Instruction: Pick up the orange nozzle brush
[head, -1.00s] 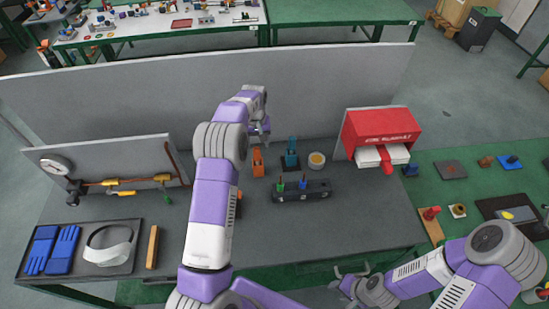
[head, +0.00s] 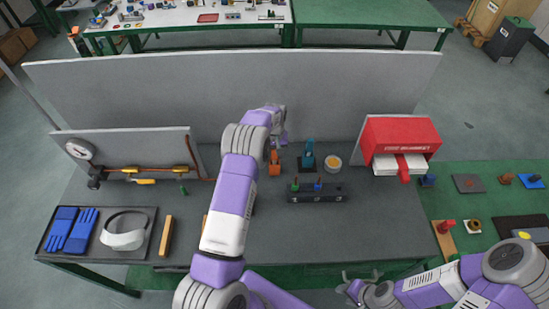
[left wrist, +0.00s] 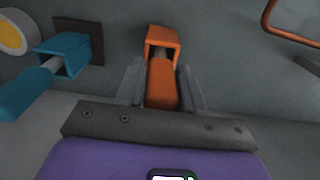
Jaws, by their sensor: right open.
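The orange nozzle brush (head: 275,163) is at the back of the grey table, left of a teal tool (head: 308,160). My left gripper (head: 280,143) is right over it. In the left wrist view the brush's orange handle (left wrist: 162,85) lies between the two grey fingers (left wrist: 162,88), with its square orange end beyond them. The fingers are very close to both sides of the handle; I cannot tell whether they press on it. My right gripper (head: 352,283) is open and empty, by the table's front edge.
A black block with small coloured pieces (head: 318,193) sits in front of the teal tool. A yellow-topped round item (head: 332,162) and a red box (head: 400,140) are to the right. A grey panel (head: 230,95) stands behind.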

